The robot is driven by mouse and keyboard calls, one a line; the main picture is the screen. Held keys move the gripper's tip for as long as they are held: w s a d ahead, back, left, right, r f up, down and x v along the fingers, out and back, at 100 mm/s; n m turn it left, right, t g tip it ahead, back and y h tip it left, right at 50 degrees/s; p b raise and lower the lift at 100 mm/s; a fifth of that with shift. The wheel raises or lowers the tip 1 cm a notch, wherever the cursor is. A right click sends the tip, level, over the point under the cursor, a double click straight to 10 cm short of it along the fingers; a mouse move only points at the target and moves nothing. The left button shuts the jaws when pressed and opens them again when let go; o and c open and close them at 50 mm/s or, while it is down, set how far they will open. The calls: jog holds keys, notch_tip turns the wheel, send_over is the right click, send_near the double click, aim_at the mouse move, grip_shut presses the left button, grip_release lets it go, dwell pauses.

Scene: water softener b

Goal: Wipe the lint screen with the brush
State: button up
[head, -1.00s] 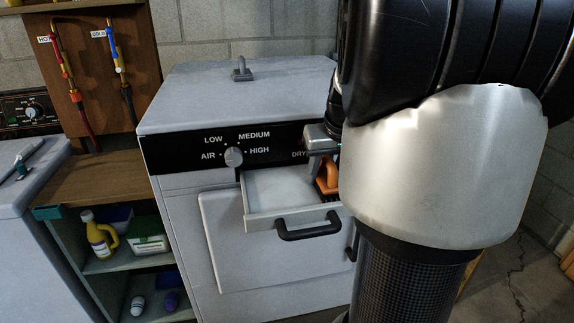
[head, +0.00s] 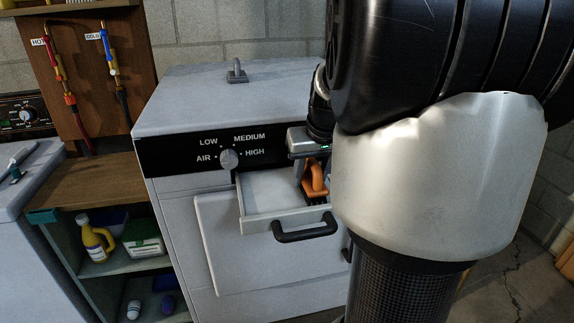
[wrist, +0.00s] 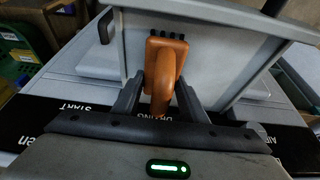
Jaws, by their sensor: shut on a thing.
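The brush has an orange handle (head: 315,179) and dark bristles. It is at the right part of the open drawer in the dryer's front, and it also shows in the wrist view (wrist: 163,62). My gripper (wrist: 160,98) is shut on the brush handle, one finger on each side. In the head view my gripper (head: 312,160) is partly hidden behind my arm. The lint screen is the pale flat surface (head: 275,190) inside the pulled-out drawer. The bristles are at or just above this surface; I cannot tell whether they touch it. The drawer's right end is hidden by my arm.
The drawer has a black handle (head: 305,229) at its front. The dryer (head: 235,100) has a dial (head: 229,159) and a small grey object (head: 237,72) on top. A shelf (head: 115,185) with bottles and boxes stands at left.

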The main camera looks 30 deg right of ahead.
jog(key=shift+w+a+f, duration=0.1)
jog(key=shift+w+a, duration=0.1)
jog(key=shift+a, duration=0.55)
jog(key=shift+w+a+f, duration=0.1)
jog(key=shift+w+a, duration=0.05)
jog(key=shift+a, duration=0.55)
jog(key=shift+w+a+r+p, duration=0.1)
jog(key=shift+w+a+p, duration=0.15)
jog(key=shift+a, duration=0.75)
jog(key=shift+w+a+r+p, duration=0.15)
jog(key=shift+w+a, duration=0.25)
jog(key=shift+a, duration=0.65)
jog(key=shift+w+a+r+p, duration=0.1)
jog(key=shift+w+a+p, duration=0.2)
jog(key=shift+a, duration=0.7)
notch_tip(320, 180, up, 6)
jog(key=p, duration=0.4)
notch_tip(320, 180, up, 3)
jog(key=p, duration=0.2)
jog(key=shift+p, duration=0.35)
